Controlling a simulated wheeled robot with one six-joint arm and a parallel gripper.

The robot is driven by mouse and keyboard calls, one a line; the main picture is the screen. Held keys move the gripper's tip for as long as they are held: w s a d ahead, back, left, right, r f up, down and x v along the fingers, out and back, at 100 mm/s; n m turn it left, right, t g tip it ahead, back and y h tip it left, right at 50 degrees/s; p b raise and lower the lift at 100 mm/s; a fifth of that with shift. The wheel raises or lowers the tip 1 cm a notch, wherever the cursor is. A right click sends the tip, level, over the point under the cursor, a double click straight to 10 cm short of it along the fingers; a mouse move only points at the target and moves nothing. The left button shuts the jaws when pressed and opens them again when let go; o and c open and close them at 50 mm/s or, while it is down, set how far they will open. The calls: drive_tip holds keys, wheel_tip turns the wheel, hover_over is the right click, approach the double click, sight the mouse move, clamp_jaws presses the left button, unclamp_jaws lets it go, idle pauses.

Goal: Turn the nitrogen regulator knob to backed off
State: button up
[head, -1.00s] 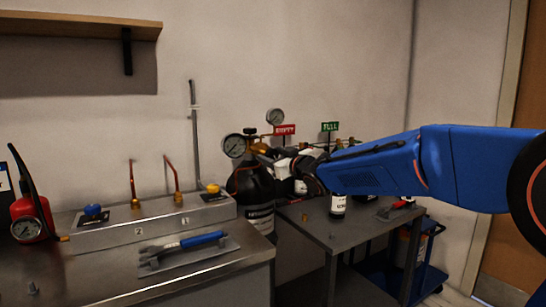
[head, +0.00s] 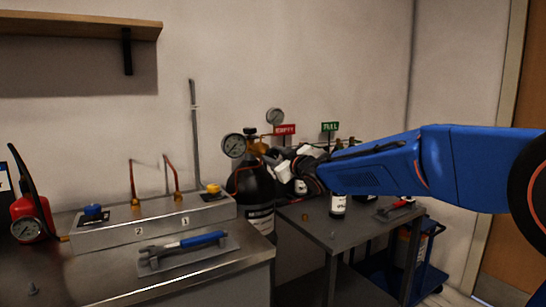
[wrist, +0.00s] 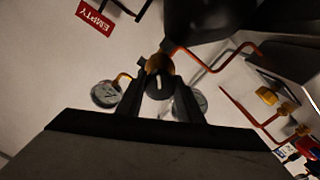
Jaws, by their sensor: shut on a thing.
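The nitrogen regulator knob (wrist: 157,88) is black with a white pointer mark and sits between my fingertips in the wrist view. My gripper (wrist: 158,92) is shut on it, one finger on each side. In the head view my gripper (head: 272,158) reaches the brass regulator (head: 257,147) on top of the black cylinder (head: 257,188); the knob is hidden there by the gripper. A round gauge (head: 234,146) is left of the regulator and another gauge (head: 275,116) stands above it. Both gauges also show partly behind my fingers in the wrist view.
A red EMPTY sign (head: 284,130) and a green FULL sign (head: 330,126) stand close behind my gripper. A grey table (head: 315,229) with a bottle (head: 338,205) is below my arm. A steel bench (head: 205,265) with a valve block and wrench is at left.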

drive_tip(key=n, duration=1.3)
drive_tip(key=shift+f+n, duration=0.1)
drive_tip(key=shift+n, duration=0.3)
drive_tip(key=n, duration=1.3)
drive_tip(key=shift+n, duration=0.3)
drive_tip(key=o, duration=1.1)
drive_tip(key=shift+c, duration=0.2)
